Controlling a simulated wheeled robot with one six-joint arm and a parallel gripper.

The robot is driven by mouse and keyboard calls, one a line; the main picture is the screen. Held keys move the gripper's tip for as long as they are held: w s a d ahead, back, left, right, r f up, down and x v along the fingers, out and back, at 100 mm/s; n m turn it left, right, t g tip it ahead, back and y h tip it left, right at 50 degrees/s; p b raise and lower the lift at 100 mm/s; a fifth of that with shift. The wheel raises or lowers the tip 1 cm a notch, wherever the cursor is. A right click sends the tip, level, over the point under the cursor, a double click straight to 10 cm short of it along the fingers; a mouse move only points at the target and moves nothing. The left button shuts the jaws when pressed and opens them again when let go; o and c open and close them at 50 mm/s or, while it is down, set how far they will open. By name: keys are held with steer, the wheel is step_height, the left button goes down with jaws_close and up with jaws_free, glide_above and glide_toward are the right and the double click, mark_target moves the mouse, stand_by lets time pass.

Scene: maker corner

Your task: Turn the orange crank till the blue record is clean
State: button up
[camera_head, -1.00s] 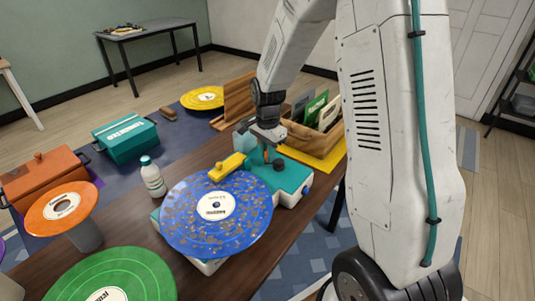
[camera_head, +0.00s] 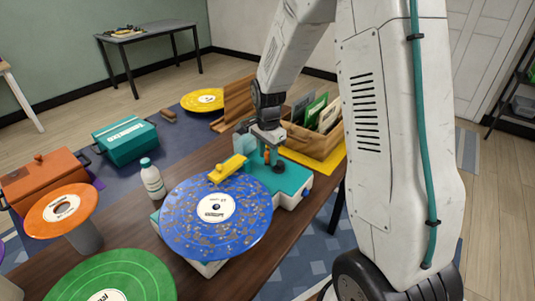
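The blue record (camera_head: 216,207) lies flat on a teal and white cleaning machine (camera_head: 290,178). Brown specks of dirt cover much of its blue surface around the white label. A yellow arm (camera_head: 228,168) on the machine reaches over the record's far edge. The orange crank (camera_head: 266,156) shows as a small upright orange piece at the back of the machine. My gripper (camera_head: 267,144) points down at the crank, with its fingers around the orange piece. The fingertips are small and partly hidden, so I cannot tell whether they grip it firmly.
A white bottle (camera_head: 152,179) stands left of the blue record. An orange record (camera_head: 62,208) on a grey stand and a green record (camera_head: 115,279) are at the left and front. A wooden crate (camera_head: 318,140) of sleeves stands behind the machine, near my arm.

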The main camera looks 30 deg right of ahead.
mark_target(268, 152)
steer(key=shift+r, duration=3.9)
